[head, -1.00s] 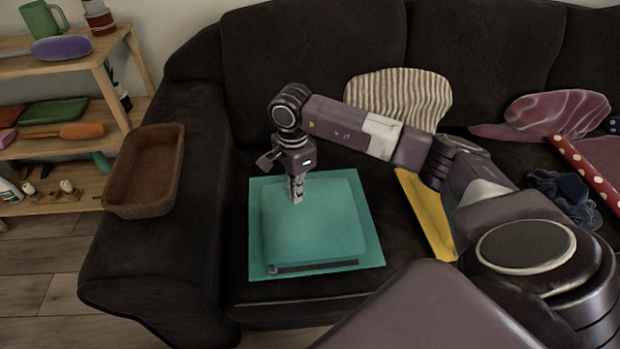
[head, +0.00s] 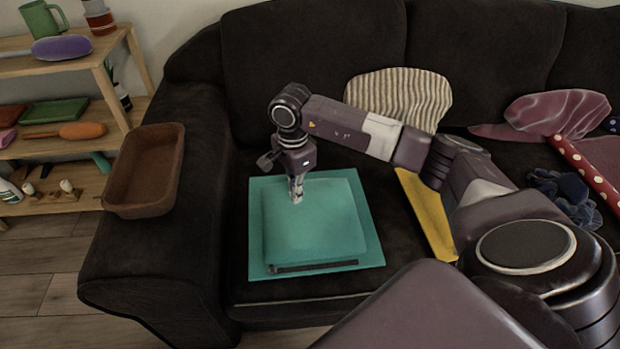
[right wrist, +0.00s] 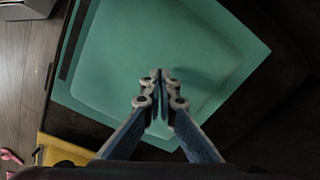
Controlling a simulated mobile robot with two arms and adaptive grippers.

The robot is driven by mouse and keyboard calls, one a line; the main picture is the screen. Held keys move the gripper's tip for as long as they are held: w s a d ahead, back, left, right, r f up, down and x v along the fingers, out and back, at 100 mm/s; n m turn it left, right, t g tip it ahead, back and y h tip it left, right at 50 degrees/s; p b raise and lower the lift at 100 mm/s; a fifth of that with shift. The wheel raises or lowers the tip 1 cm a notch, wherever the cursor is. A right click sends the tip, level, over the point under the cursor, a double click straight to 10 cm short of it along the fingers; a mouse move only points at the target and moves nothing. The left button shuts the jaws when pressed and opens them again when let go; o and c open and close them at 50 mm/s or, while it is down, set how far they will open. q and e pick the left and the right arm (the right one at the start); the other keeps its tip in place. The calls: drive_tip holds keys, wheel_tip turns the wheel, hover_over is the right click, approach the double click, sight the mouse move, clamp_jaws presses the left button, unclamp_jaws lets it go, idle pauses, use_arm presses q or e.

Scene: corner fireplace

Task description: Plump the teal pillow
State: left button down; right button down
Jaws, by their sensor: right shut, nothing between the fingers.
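The teal pillow (head: 316,232) lies flat on the left seat of the dark sofa, a raised square middle with a flat border. A dark strip runs along its front edge. My right gripper (head: 297,200) points down at the upper left part of the pillow's raised middle. It is shut and empty, with its tips at or just above the surface; I cannot tell whether they touch. In the right wrist view the shut fingertips (right wrist: 159,75) show against the teal pillow (right wrist: 120,60). My left gripper is not in view.
A brown basket (head: 118,192) sits on the sofa's left arm. A yellow cloth (head: 428,212), a striped cushion (head: 400,95), a mauve cushion (head: 560,110) and a red dotted roll (head: 585,178) are on the sofa to the right. A wooden shelf (head: 75,150) stands left.

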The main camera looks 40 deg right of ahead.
sight(297, 207)
idle(0.4)
